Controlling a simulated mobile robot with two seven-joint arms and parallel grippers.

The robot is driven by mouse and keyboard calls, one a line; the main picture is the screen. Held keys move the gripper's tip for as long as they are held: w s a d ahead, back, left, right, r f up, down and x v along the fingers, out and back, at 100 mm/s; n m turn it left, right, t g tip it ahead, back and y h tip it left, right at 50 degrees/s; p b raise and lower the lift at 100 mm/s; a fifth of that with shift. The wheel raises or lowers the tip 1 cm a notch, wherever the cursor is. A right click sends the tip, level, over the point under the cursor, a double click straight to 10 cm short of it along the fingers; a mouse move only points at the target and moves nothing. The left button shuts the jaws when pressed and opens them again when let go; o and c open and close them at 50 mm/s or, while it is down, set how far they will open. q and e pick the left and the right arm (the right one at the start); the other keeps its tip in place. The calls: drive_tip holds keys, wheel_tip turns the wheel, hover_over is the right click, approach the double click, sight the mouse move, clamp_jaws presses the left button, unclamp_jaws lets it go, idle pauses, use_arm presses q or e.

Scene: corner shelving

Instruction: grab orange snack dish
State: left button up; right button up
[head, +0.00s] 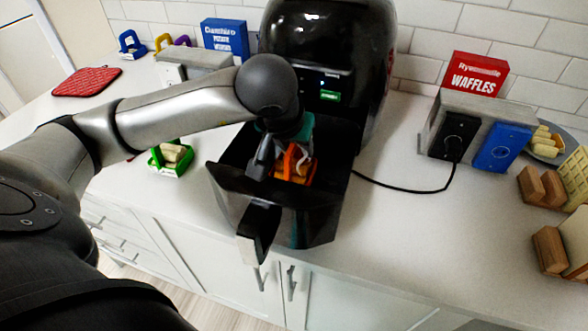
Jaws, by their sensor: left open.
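The orange snack dish (292,168) sits inside the pulled-out black drawer basket (232,183) of the air fryer. Pale snack pieces seem to lie in it. My left gripper (275,158) reaches down into the basket from above, at the left side of the dish. Its jaws are open. The wrist hides part of the dish and basket, and I cannot tell whether a finger touches the dish. My right gripper is not in view.
The air fryer (370,45) stands behind the basket. A green snack dish (170,160) sits left on the counter. A power box with a black plug (452,138), a cord and a red waffles box (474,74) are at right. Bare counter lies right of the basket.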

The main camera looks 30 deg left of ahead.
use_arm(q)
drive_tip(key=shift+w+f, duration=0.25)
drive_tip(key=shift+f, duration=0.35)
clamp_jaws()
drive_tip(key=shift+w+a+r, duration=0.1)
idle(0.9)
